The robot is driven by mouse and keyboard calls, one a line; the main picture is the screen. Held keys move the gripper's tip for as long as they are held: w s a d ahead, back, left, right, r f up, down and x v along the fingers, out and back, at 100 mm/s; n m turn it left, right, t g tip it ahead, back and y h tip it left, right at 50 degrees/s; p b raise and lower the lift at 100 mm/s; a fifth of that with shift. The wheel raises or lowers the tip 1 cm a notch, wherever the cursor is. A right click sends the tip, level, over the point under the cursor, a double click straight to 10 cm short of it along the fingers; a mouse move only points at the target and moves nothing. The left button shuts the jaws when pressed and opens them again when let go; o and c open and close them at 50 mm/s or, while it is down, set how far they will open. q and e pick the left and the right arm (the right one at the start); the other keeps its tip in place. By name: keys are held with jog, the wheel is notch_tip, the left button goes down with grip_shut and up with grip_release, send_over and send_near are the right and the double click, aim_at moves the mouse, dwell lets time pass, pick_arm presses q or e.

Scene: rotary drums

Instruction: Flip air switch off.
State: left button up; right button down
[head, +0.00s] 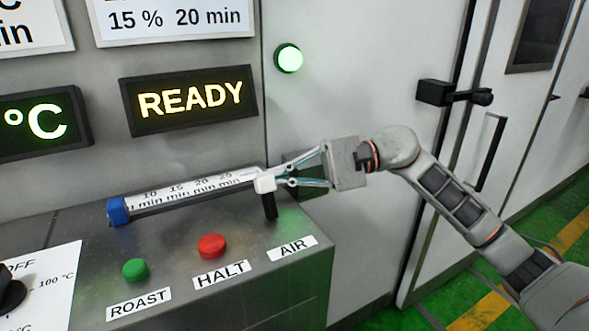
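The air switch (268,203) is a dark lever with a white block-shaped tip, standing up from the grey console above the "AIR" label (293,248). My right gripper (284,176) comes in from the right, with its fingers pointing left at the white tip. Its fingertips are at or very near the tip; I cannot tell whether they touch or grip it. The fingers overlap the dark area behind, so their gap is unclear. My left gripper is out of view.
A green button (135,270) and a red button (211,246) sit left of the switch. Behind is a time slider with a blue knob (118,211). A "READY" display (190,101) and a lit green lamp (289,58) are on the wall. A door handle (489,152) is at right.

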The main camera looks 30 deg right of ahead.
aim_at(268, 196)
jog(key=shift+s+d+r, duration=0.15)
jog(key=shift+s+r, duration=0.2)
jog(key=shift+s, duration=0.3)
jog(key=shift+s+d+r, duration=0.15)
jog(key=shift+s+r, duration=0.2)
jog(key=shift+s, duration=0.55)
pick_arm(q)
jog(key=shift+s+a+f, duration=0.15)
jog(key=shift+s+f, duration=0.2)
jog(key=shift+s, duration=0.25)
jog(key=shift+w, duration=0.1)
